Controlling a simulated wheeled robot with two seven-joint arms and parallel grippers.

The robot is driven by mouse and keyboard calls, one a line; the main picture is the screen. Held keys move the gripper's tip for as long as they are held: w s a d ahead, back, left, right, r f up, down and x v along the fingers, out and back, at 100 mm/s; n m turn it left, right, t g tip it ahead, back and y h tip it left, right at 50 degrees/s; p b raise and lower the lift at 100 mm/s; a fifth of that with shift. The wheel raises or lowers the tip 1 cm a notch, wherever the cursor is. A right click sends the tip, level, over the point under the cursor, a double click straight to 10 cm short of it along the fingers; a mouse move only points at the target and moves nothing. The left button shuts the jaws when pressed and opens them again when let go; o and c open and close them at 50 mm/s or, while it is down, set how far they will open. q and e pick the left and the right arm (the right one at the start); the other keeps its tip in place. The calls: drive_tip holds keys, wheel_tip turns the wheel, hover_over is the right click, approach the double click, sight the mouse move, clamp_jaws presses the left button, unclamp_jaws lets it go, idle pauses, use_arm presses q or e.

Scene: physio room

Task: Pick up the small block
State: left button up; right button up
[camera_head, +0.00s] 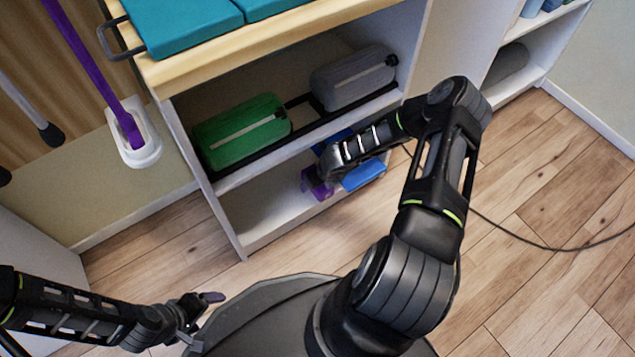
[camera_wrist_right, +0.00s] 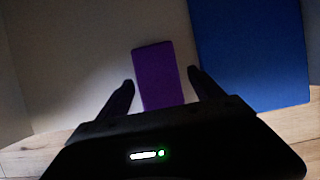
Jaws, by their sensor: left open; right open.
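The small purple block (camera_wrist_right: 152,62) lies on the lower shelf. In the right wrist view it sits between the tips of my open right gripper (camera_wrist_right: 160,80), its near end reaching back between the fingers. I cannot tell whether the fingers touch it. In the head view the purple block (camera_head: 317,188) is partly covered by my right gripper, which reaches into the shelf. My left gripper (camera_head: 204,308) is open and empty at lower left, away from the shelf.
A larger blue block (camera_wrist_right: 250,55) is close to the right of the purple one, also in the head view (camera_head: 364,174). The shelf unit (camera_head: 228,215) holds a green case (camera_head: 240,131) and a grey case (camera_head: 352,77) above. Wooden floor (camera_head: 545,205) is open at right, crossed by a cable.

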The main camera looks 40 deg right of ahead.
drive_tip(key=shift+f, duration=0.1)
idle(0.3)
drive_tip(key=c, duration=1.5)
drive_tip(key=shift+o, duration=0.2)
drive_tip(key=shift+r, duration=0.45)
drive_tip(key=p+v, duration=0.2)
drive_tip(key=v, duration=0.1)
drive_tip(key=shift+w+r+p, duration=0.25)
drive_tip(key=shift+p, duration=0.15)
drive_tip(key=s+p, duration=0.3)
drive_tip(key=s, duration=1.4)
drive_tip(key=shift+a+p, duration=0.25)
drive_tip(key=shift+p, duration=0.15)
drive_tip(key=shift+s+f, duration=0.1)
drive_tip(key=shift+s, duration=0.05)
